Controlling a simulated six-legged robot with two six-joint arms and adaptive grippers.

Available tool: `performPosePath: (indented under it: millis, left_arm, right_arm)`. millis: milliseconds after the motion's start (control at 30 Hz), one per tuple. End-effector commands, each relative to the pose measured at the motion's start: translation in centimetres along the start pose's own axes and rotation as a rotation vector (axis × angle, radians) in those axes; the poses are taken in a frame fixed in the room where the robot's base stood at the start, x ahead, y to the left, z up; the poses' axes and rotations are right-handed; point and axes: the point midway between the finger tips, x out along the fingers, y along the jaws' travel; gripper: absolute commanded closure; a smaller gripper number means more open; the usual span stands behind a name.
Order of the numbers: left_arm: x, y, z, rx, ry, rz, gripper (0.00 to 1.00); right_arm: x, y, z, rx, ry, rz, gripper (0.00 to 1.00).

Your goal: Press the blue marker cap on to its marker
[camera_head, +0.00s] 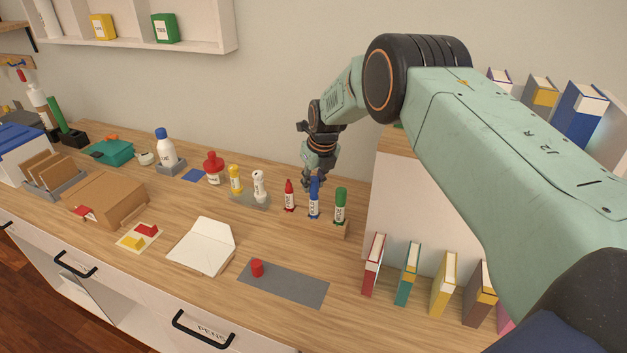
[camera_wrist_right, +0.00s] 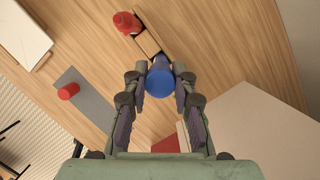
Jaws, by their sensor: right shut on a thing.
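The blue marker (camera_head: 314,207) stands upright in a wooden block (camera_head: 334,229) between a red marker (camera_head: 289,197) and a green marker (camera_head: 340,205). My right gripper (camera_head: 314,181) is at the top of the blue marker, shut on the blue cap (camera_wrist_right: 160,84). The cap's round top faces the right wrist camera, between the two fingers. The cap is in line with the marker; I cannot tell whether it is fully seated. My left gripper is not in view.
A red cylinder (camera_head: 257,268) stands on a grey mat (camera_head: 300,289) in front of the block. A white bottle (camera_head: 259,186) and a yellow one (camera_head: 235,179) stand left of the markers. Upright books (camera_head: 408,273) and a white panel (camera_head: 405,205) are close on the right.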

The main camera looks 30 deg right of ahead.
Motion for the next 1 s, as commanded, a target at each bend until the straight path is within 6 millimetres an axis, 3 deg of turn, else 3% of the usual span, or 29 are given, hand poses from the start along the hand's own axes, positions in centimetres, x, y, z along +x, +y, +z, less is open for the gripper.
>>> performPosePath:
  millis: [967,1000]
  left_arm:
    - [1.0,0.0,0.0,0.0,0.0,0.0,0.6]
    - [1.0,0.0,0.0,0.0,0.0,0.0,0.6]
  right_arm:
    - [1.7,0.1,-0.7,0.0,0.006,0.002,0.87]
    - [1.7,0.1,-0.7,0.0,0.006,0.002,0.72]
